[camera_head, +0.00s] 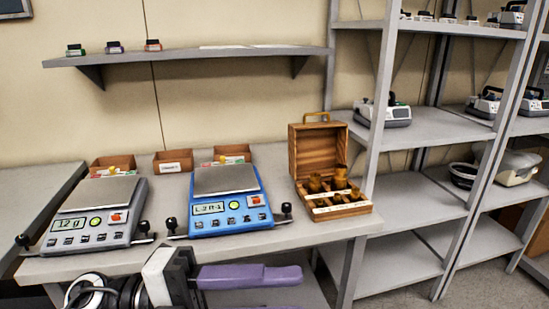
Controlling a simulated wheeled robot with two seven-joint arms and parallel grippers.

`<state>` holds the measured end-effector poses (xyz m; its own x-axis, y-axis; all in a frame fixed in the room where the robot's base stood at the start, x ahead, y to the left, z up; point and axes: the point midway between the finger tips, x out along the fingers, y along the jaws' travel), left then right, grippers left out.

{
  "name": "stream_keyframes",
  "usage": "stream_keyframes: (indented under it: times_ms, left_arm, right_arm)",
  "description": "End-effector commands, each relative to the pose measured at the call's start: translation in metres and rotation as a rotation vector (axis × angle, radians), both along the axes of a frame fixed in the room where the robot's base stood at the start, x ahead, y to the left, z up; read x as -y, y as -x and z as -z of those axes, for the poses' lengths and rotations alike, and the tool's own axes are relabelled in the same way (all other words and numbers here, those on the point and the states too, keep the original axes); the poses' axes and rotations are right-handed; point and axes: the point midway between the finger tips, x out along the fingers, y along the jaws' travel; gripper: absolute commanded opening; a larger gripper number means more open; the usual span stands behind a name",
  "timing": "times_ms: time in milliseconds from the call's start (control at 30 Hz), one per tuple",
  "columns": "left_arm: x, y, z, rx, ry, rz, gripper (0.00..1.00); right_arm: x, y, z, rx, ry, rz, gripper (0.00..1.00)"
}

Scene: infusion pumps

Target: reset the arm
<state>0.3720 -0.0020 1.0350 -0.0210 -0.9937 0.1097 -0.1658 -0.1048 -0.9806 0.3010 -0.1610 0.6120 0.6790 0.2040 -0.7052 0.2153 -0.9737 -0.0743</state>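My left gripper (290,291) reaches in at the bottom of the head view, in front of the table's front edge. Its upper purple finger points right, and only a sliver of the lower one shows at the frame's edge. A gap with nothing held in it shows between them, so it looks open. My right gripper is not in view.
A grey scale (95,198) and a blue scale (226,180) stand on the table (135,263). An open wooden weight box (318,147) stands at their right. Small bins (173,161) line the back. A metal rack (405,205) stands right, and a wall shelf (200,58) hangs above.

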Motion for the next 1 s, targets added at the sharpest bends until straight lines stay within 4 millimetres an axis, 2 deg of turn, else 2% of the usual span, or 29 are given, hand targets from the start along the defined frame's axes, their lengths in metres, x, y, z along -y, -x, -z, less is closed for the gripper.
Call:
stream_keyframes:
  times_ms: [33, 67, 167, 200, 267, 367, 400, 467, 500, 600, 700, 833, 900, 1000]
  left_arm:
    - [-0.003, -0.015, -0.004, -0.118, 0.152, -0.092, 0.39]
    - [-0.009, -0.027, -0.004, -0.185, 0.232, -0.156, 0.39]
    - [-0.041, -0.071, 0.022, -0.435, 0.444, -0.409, 0.39]
    - [-0.058, -0.086, 0.044, -0.543, 0.503, -0.52, 0.39]
    - [-0.08, -0.1, 0.082, -0.687, 0.555, -0.667, 0.39]
    - [-0.111, -0.104, 0.152, -0.908, 0.586, -0.878, 0.39]
    - [-0.121, -0.1, 0.18, -0.993, 0.586, -0.953, 0.39]
    - [-0.134, -0.088, 0.223, -1.117, 0.572, -1.057, 0.39]
    - [-0.142, -0.077, 0.251, -1.199, 0.558, -1.122, 0.39]
    - [-0.155, -0.04, 0.315, -1.396, 0.504, -1.26, 0.39]
    - [-0.161, 0.001, 0.365, -1.562, 0.44, -1.36, 0.39]
    - [-0.162, 0.046, 0.404, -1.72, 0.368, -1.436, 0.39]
    - [-0.162, 0.061, 0.416, -1.77, 0.341, -1.456, 0.39]
    - [-0.162, 0.072, 0.423, -1.803, 0.323, -1.47, 0.39]
  right_arm:
    - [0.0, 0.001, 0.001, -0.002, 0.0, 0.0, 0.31]
    - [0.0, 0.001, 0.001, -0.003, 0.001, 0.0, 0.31]
    - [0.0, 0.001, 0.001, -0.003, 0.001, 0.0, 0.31]
    - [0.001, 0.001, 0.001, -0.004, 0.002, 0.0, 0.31]
    - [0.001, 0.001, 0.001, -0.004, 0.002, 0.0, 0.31]
    - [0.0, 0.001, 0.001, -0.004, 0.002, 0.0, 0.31]
    - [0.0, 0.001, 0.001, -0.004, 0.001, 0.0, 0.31]
    - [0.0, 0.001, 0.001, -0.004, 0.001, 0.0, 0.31]
    - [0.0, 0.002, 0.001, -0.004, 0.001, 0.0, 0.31]
    - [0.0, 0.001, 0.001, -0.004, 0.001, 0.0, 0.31]
    - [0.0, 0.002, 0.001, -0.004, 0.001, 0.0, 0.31]
    - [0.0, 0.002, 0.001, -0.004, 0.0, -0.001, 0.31]
    - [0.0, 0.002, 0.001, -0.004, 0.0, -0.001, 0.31]
    - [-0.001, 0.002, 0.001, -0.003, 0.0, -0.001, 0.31]
